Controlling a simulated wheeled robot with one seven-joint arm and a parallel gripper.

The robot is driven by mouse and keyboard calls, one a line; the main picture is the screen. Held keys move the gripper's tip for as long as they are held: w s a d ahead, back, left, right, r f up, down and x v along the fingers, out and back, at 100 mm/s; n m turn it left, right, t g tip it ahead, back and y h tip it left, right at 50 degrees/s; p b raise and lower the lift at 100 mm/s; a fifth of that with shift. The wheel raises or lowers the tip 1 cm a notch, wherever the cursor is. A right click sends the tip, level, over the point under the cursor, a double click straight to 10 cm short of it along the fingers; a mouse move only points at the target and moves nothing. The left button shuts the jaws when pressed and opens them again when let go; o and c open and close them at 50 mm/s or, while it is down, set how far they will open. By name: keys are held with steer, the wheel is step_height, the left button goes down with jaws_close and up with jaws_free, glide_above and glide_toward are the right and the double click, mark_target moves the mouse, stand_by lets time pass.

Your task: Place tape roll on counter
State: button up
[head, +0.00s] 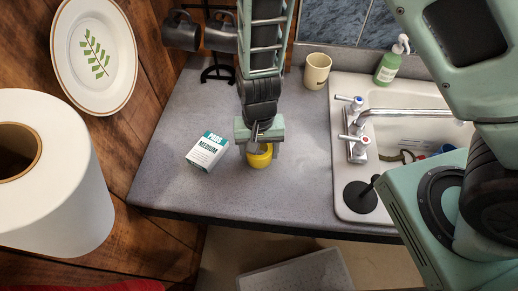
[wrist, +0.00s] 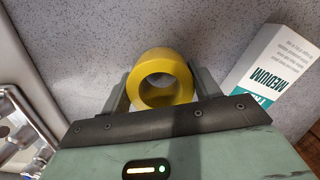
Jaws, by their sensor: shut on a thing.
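The yellow tape roll (head: 261,157) is at my gripper (head: 259,146), over the front middle part of the grey counter (head: 290,188). In the wrist view the tape roll (wrist: 162,64) sits between the two fingers of my gripper (wrist: 163,88), its ring hole facing the camera. My gripper is shut on it. The roll is at or very near the counter surface; I cannot tell whether it touches. The gripper hides part of the roll in the head view.
A white and teal box (head: 207,150) lies just left of the roll. A sink (head: 400,105) with a faucet is at right. The counter's front right is clear.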

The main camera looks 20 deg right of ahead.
steer(key=shift+f, duration=0.45)
steer(key=o, duration=1)
steer(key=shift+f, duration=0.15)
steer(key=r, duration=0.4)
steer(key=r+b, duration=0.1)
steer(key=r, duration=0.3)
steer(key=w+r+b, duration=0.1)
steer(key=r, duration=0.3)
steer(key=shift+w+d, duration=0.1)
steer(key=s+d+r+n, duration=0.1)
steer(key=s+r+n, duration=0.2)
steer(key=s, duration=0.1)
steer(key=s+d+r+n+t, duration=0.1)
steer(key=s+r+n, duration=0.2)
steer(key=s+r, duration=0.1)
steer(key=s+d+r+n, duration=0.1)
steer(key=s+r+n, duration=0.3)
steer(key=s, duration=0.1)
steer(key=shift+s+d+r, duration=0.25)
steer(key=shift+d, duration=0.15)
